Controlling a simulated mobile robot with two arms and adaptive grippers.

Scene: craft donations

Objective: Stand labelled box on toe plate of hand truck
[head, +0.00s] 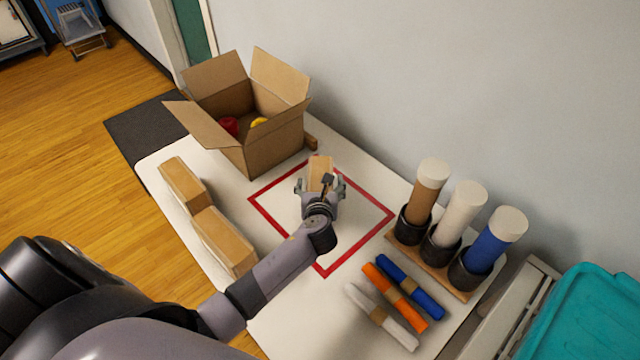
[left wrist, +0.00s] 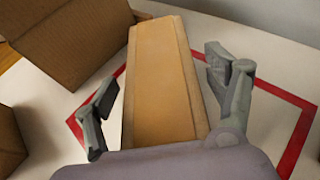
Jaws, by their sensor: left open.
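An open cardboard box (head: 275,147) stands at the table's far end with its flaps up. A red thing (head: 229,126) and a yellow thing (head: 259,122) are inside. No label shows on its visible sides. My left gripper (head: 320,183) is open above the red-outlined square. A long tan block (left wrist: 160,75) lies between its spread fingers in the left wrist view, with gaps on both sides; its far end also shows in the head view (head: 320,165). A grey metal frame (head: 79,28) at the far top left may be the hand truck; its toe plate is not clear. My right gripper is not in view.
Two tan blocks (head: 185,185) (head: 223,241) lie along the table's left edge. Upright rolls (head: 428,190) stand in a rack at right, with orange, blue and white rolls (head: 395,297) lying before it. A teal bin (head: 585,315) is lower right.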

